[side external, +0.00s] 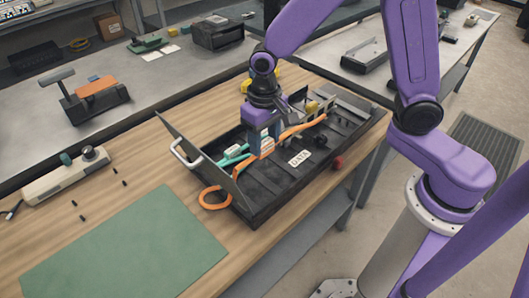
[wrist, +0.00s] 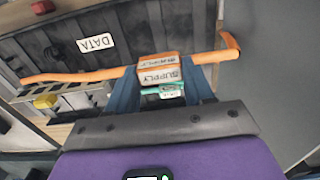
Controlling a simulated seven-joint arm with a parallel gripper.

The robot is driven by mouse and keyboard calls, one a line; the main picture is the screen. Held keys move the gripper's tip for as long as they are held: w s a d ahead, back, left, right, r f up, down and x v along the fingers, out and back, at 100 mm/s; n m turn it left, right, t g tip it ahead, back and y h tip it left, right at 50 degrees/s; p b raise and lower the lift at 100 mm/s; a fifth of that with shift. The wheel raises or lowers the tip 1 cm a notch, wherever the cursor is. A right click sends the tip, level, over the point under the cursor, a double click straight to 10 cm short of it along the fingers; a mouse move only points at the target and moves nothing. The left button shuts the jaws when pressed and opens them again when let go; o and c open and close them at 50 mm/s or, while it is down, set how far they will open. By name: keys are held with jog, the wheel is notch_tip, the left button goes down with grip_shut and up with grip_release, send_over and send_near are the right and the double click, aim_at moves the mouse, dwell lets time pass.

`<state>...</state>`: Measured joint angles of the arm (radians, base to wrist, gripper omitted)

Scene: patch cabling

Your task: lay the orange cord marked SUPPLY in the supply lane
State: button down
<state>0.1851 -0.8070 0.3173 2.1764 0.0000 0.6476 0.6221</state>
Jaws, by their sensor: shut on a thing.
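The orange cord (side external: 305,129) crosses the black tray (side external: 262,213), with a loop hanging over the tray's left end. Its SUPPLY tag (wrist: 158,75) sits between the blue fingers of my gripper (side external: 264,145), which is shut on the cord at the tag. In the wrist view the cord runs out to both sides of the fingers. A teal cord (side external: 232,154) with a white tag lies beside and partly under the gripper. A DATA label (side external: 299,158) marks the front lane of the tray. I see no readable label for the supply lane; the gripper may hide it.
The tray's raised end panel with a handle (side external: 186,153) stands at left. A red knob (side external: 338,163) is on the tray's front side. A green mat (side external: 125,247) and a white device with knobs (side external: 66,177) lie on the wooden bench, left of the tray. Small black pieces lie between them.

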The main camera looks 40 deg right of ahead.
notch_tip(320, 180, up, 3)
jog(key=shift+f, duration=0.1)
jog(key=w+d, duration=0.5)
jog(key=d, duration=0.5)
jog(key=w+d, duration=0.4)
jog(key=d, duration=0.5)
jog(key=w+d, duration=0.5)
jog(key=d, duration=0.5)
jog(key=shift+f, duration=2.6)
